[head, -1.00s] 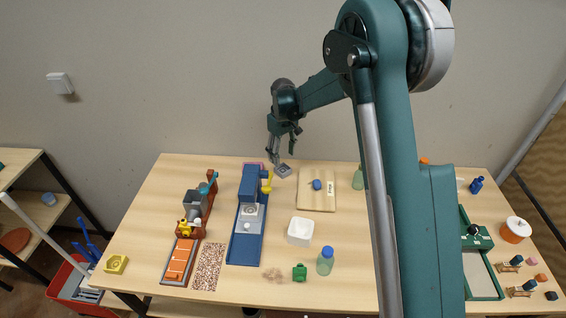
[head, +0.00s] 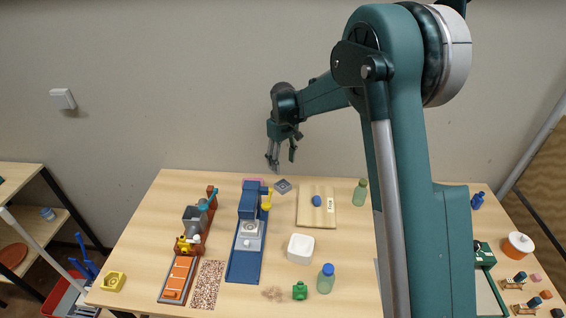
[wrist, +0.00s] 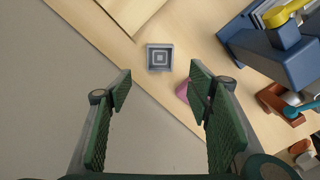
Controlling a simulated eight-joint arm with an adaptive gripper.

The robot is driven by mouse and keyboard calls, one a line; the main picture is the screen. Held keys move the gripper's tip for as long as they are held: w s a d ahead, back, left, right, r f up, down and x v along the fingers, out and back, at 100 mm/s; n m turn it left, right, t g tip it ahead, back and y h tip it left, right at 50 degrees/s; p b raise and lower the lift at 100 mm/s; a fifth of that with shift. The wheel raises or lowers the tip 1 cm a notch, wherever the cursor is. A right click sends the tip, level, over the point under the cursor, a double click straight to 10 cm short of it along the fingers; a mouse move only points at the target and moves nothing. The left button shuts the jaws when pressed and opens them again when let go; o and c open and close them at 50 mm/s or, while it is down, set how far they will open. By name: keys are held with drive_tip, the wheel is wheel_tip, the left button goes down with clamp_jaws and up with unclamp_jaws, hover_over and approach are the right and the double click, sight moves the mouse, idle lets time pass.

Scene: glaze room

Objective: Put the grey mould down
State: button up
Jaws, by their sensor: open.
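The grey mould (head: 283,186) is a small square block with a stepped square pattern on top. It lies flat on the table near the back edge, between the blue machine and the wooden board. In the wrist view the mould (wrist: 160,57) sits beyond my fingertips, apart from both fingers. My gripper (head: 280,160) is above the table's back edge in the head view, a little above the mould. In the wrist view my gripper (wrist: 160,88) has its two green ribbed fingers wide apart, with nothing between them.
A blue machine (head: 243,262) with a yellow lever stands left of the mould; a pink item (head: 252,182) lies behind it. The wooden board (head: 317,220) with a blue item lies to the right. A white square bowl (head: 301,249) and a green bottle (head: 360,192) stand nearby.

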idle(0.3)
drive_tip(key=s+d+r+m+t, duration=0.3)
drive_tip(key=s+d+r+m, duration=0.1)
drive_tip(key=s+d+r, duration=1.45)
drive_tip(key=s+d+m+t, duration=0.1)
drive_tip(key=s+d, duration=0.2)
drive_tip(key=s, duration=0.6)
drive_tip(key=s+d+m+t, duration=0.1)
drive_tip(key=s+d+m, duration=0.1)
drive_tip(key=s, duration=0.7)
drive_tip(key=s+d+m+t, duration=0.2)
drive_tip(key=s+d, duration=0.3)
drive_tip(key=s, duration=0.4)
drive_tip(key=shift+s, duration=0.35)
